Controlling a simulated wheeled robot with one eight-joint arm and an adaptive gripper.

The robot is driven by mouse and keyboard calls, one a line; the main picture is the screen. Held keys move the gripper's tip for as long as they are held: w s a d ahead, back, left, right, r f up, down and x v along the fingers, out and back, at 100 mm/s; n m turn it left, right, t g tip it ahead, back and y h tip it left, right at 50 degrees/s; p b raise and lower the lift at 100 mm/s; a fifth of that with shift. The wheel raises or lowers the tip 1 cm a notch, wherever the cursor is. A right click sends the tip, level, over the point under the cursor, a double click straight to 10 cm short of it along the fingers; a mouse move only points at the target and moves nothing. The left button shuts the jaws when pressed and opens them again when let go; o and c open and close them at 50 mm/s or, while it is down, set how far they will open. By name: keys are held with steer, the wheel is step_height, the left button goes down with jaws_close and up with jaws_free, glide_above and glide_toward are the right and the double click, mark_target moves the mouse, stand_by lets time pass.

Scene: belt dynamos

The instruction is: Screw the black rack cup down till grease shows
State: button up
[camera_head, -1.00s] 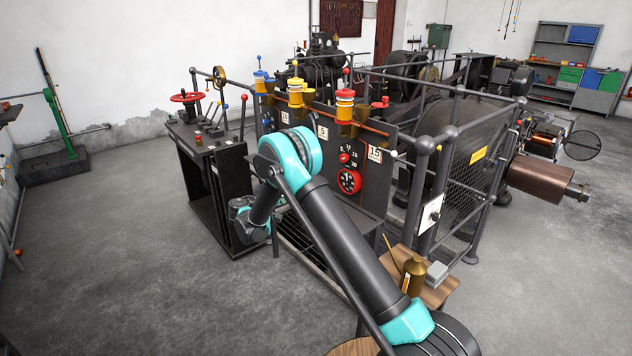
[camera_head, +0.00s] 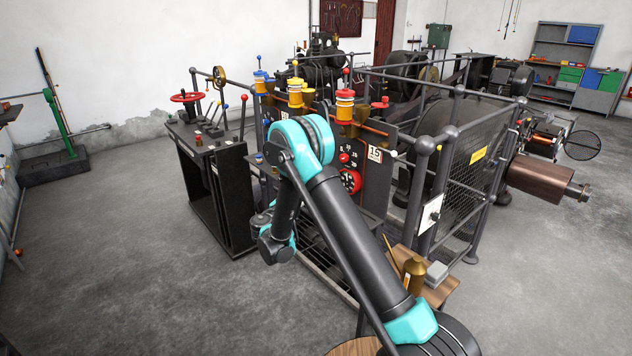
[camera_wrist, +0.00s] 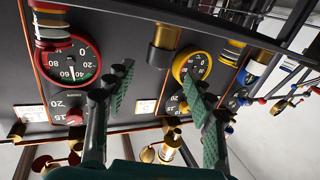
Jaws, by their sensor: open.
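Brass cups with a reddish-brown top (camera_wrist: 45,161) and others (camera_wrist: 170,148) hang low in that view, partly behind the fingers. In the head view the gripper is hidden behind my arm. No grease is visible on any cup.
In the head view, red (camera_head: 345,105), yellow (camera_head: 297,93) and blue (camera_head: 260,82) banded cups stand along the panel top. A railing (camera_head: 425,190) and a stool with a brass can (camera_head: 414,275) stand right.

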steer(key=x, duration=1.2)
steer(key=shift+c, duration=0.3)
jaws_close()
